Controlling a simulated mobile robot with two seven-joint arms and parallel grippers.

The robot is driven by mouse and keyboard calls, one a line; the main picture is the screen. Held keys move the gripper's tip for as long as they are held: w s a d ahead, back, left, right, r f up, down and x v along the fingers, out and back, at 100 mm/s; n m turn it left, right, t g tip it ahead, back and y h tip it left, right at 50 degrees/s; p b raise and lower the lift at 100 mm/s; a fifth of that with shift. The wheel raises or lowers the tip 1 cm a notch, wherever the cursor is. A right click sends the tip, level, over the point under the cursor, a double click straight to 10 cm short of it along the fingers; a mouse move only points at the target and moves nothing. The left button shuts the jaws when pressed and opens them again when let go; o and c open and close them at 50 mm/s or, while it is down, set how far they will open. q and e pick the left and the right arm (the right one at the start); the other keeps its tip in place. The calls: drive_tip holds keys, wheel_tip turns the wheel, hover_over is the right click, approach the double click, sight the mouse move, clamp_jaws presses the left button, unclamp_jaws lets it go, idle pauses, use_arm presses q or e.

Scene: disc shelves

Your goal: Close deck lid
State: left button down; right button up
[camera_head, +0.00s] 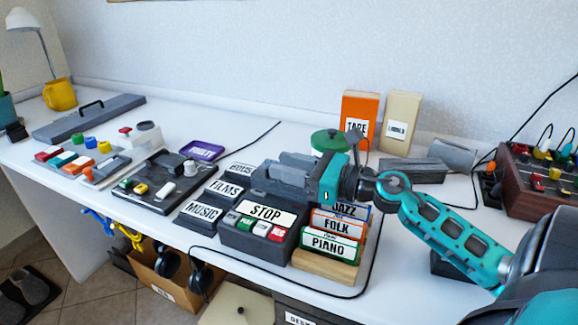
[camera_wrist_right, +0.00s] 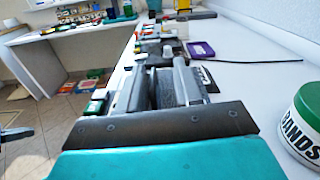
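The deck (camera_head: 254,246) is a dark grey box near the table's front edge, with a white STOP label and a row of white, green and red buttons on its front part. Its rear part is hidden behind my right gripper (camera_head: 262,176), so I cannot tell the lid's position. That gripper hangs over the back of the deck, pointing left. In the right wrist view, its two dark fingers (camera_wrist_right: 158,86) are spread with a gap between them, and a dark surface shows there; I see nothing clamped.
A green-lidded tub (camera_head: 331,141) stands behind. A cable (camera_head: 290,286) runs along the front.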

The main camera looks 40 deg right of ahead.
drive_tip(key=shift+s+d, duration=0.15)
drive_tip(key=shift+s, duration=0.3)
drive_tip(key=v, duration=1.2)
drive_tip(key=shift+r, duration=0.1)
